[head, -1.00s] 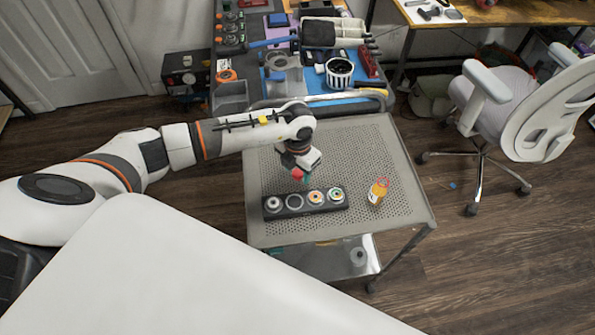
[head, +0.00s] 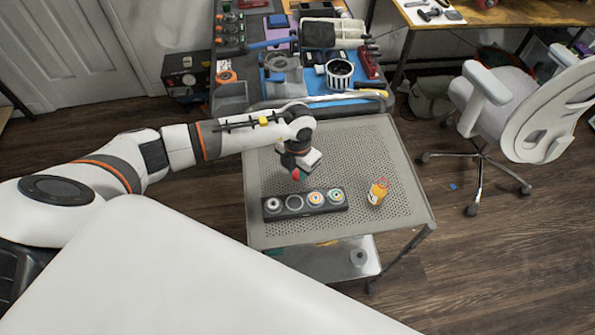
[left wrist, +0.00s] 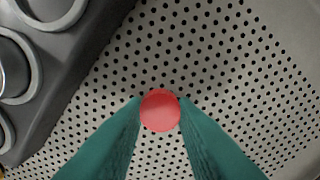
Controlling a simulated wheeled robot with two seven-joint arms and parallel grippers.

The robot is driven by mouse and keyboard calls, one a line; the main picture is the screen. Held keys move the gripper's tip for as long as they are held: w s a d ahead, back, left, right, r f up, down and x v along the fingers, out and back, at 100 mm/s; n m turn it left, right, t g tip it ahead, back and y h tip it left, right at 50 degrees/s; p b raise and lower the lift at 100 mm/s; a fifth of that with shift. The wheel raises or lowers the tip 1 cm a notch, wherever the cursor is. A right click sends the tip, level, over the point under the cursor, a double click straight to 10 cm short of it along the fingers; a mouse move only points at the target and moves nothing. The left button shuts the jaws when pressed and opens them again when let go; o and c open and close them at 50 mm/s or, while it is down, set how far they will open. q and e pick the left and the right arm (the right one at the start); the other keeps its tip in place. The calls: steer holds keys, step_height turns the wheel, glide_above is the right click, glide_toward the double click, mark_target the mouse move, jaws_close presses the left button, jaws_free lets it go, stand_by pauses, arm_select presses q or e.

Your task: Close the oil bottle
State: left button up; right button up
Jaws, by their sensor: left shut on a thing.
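My left gripper (head: 295,175) is shut on a small round red cap (left wrist: 160,110), held between two green fingertips above the perforated cart top. The red cap also shows in the head view (head: 295,174), just behind the dark holder. The small orange oil bottle (head: 378,192) stands on the cart to the right of the holder, apart from my gripper. A thin red ring-like outline shows at its top. Its mouth is too small to make out. My right gripper is not in view.
A dark holder (head: 268,215) with several round slots stands on the metal cart top (head: 400,218), left of the bottle; it also shows in the left wrist view (left wrist: 60,75). A cluttered workbench (head: 232,103) adjoins the cart behind. A white chair (head: 500,90) stands right.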

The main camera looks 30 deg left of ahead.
arm_select(q)
step_height(320, 180, up, 10)
steer(key=b, duration=0.1)
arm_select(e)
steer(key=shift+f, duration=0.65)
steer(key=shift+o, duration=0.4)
